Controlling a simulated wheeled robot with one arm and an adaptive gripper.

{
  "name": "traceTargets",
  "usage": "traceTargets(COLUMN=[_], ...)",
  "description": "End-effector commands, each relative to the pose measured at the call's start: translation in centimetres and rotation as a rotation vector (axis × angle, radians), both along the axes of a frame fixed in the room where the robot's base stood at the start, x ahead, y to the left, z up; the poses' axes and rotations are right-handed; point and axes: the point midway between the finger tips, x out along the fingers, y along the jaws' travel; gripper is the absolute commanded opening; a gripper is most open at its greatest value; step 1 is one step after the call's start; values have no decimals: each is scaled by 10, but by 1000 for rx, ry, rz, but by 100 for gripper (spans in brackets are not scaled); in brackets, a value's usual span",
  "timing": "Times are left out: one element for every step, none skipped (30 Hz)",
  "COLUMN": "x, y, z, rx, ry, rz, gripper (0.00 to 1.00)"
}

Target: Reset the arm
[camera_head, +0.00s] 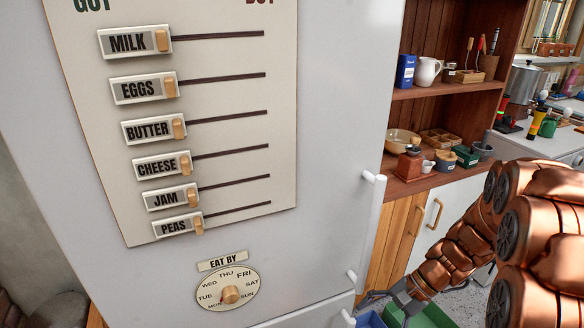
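My copper-coloured arm comes in from the right edge and reaches down and left. My gripper (388,300), a small grey shape at the arm's end, is low in the picture, in front of the lower cabinet and right of the white fridge (325,130). Its fingers are small and partly cut by the bottom of the view, so I cannot tell whether they are open or shut. I see nothing clearly held.
The fridge front bears a slider board (225,120), an EAT BY dial (228,288) and a white handle (372,215). Blue and green bins (430,316) lie below the gripper. A wooden shelf (440,90) with jars and a counter (545,140) stand behind.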

Motion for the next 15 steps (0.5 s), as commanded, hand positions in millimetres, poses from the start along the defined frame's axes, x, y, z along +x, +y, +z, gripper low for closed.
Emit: traceTargets(x=[-7,-12,-18,-22,-27,-33,-38,-43,-50,-55,-61,-68,-73,-78,-85], y=[6,8,11,13,15,18,20,22,24,26,27,29,30,31,32], z=[19,26,36,43,50,59,66,73,82,88,94,102,109,114,122], rx=[-19,-28,-42,-54,-64,-79,-88,-100,-113,-124,-134,-149,-159,-170,-184], ry=[-15,-19,-26,-33,-40,-47,-53,-59,-67,-71,-76,-84,-91,-96,-104], rz=[38,61,89,113,134,163,185,206,235,257,278,307,327,350,376], gripper=[84,84,84,84,84,84,84,84,84,84,84,84,84,84,84])
